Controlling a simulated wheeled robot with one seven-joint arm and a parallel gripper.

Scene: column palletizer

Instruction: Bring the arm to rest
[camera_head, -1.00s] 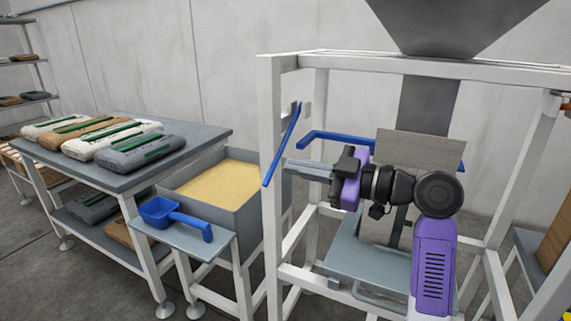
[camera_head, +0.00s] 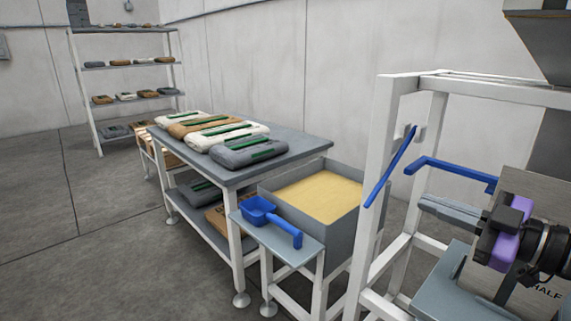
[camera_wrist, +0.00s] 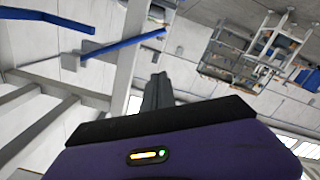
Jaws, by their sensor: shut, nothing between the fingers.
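My gripper (camera_head: 447,210) is at the right of the head view, in front of the white machine frame (camera_head: 385,130). Its fingers point left and are shut with nothing between them. Blue bars (camera_head: 450,170) of the machine are close above and beside the fingers. In the wrist view my gripper (camera_wrist: 157,84) shows shut fingers, with a blue bar (camera_wrist: 125,44) and a white post beyond them. My arm runs off the right edge of the head view, so most of it is hidden.
A grey table (camera_head: 300,148) holds several bags. A blue scoop (camera_head: 270,219) lies on a small stand beside a grey bin (camera_head: 345,215) of yellow material. A shelf rack (camera_head: 90,108) stands at the back left. The floor at the left is clear.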

